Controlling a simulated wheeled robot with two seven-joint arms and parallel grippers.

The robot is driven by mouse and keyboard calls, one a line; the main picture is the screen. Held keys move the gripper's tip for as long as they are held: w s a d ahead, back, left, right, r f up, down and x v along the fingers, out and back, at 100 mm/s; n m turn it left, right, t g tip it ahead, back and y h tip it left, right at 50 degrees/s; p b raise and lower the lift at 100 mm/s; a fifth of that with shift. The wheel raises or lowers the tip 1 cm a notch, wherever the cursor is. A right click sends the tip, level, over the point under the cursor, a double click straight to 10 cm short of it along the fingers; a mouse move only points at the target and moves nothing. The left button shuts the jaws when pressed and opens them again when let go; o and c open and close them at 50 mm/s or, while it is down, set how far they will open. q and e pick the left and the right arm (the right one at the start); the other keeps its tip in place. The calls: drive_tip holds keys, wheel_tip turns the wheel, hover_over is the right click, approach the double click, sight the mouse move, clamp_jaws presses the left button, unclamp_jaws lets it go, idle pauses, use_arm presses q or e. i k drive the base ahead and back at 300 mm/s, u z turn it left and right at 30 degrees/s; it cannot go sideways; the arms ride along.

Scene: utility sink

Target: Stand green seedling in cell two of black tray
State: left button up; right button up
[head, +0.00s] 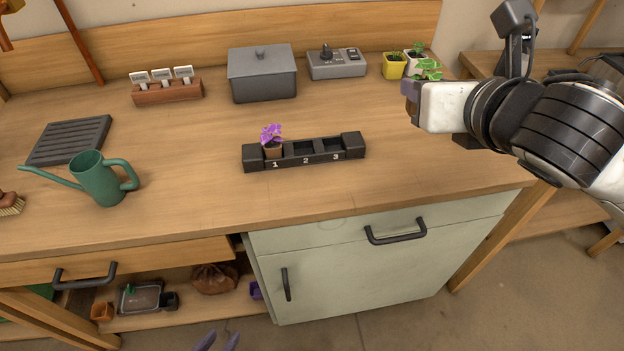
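The black tray (348,154) lies mid-bench with cells numbered 1, 2 and 3. A purple-flowered plant in a brown pot (272,145) stands in cell one. Cells two and three look empty. Green seedling leaves (428,69) show just above my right gripper (411,92), at the right end of the bench. The gripper hides whatever is below the leaves, so I cannot tell whether it holds the plant or stands in front of it.
A yellow pot (394,66) and a white pot (411,60) with green plants stand at the back right. A grey box (262,75), a control unit (337,65) and a label block (168,92) line the back. A green watering can (98,180) stands left. Bench around the tray is clear.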

sight(304, 151)
drive_tip(key=k, duration=0.6)
drive_tip(key=u, duration=1.9)
drive_tip(key=i, duration=1.3)
drive_tip(key=z, duration=1.9)
